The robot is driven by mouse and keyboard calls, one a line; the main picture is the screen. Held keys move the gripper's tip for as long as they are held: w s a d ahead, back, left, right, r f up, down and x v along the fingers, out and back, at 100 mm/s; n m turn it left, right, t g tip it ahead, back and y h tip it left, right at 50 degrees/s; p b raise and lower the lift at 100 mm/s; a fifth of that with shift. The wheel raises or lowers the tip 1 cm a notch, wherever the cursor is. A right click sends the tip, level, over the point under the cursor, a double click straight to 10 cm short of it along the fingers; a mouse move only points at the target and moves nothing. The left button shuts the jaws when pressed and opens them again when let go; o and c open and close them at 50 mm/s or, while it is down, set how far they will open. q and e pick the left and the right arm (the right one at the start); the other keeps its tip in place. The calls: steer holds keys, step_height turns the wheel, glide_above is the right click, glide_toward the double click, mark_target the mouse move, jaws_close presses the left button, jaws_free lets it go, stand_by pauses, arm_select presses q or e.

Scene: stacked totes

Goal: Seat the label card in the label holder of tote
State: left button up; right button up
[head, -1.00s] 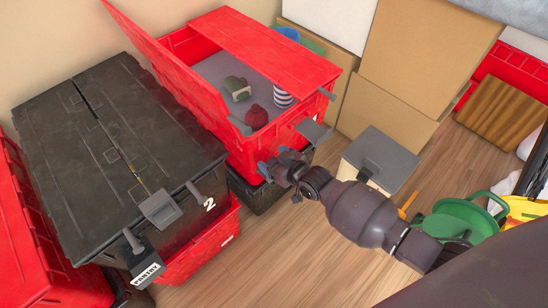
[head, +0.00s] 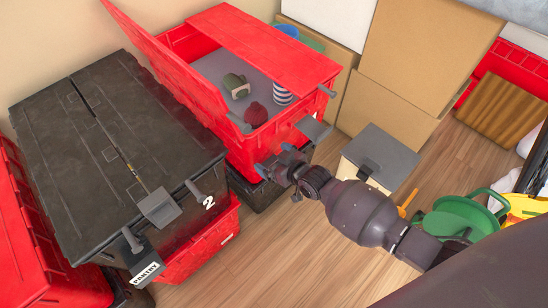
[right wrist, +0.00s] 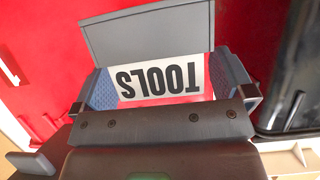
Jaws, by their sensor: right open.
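The label card (right wrist: 160,77) is white with black "TOOLS" lettering, upside down in the right wrist view. It lies against the front of the open red tote (head: 240,150), below a grey flap (right wrist: 148,32) that also shows in the head view (head: 313,129). My right gripper (head: 275,160) is at that front. In the right wrist view its blue-grey fingers (right wrist: 162,74) stand open at either end of the card. The card's lower part and any holder edges are hidden or unclear, so I cannot tell how deep it sits. My left gripper is out of view.
A grey-lidded bin (head: 380,155) and a green watering can (head: 455,218) stand at right. The wooden floor in front is clear.

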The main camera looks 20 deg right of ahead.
arm_select(q)
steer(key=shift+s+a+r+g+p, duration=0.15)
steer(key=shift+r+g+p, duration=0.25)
steer(key=shift+p, duration=1.4)
arm_select(e)
steer(key=v, duration=1.1)
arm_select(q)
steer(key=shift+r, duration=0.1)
arm_select(e)
steer(key=shift+w, duration=0.1)
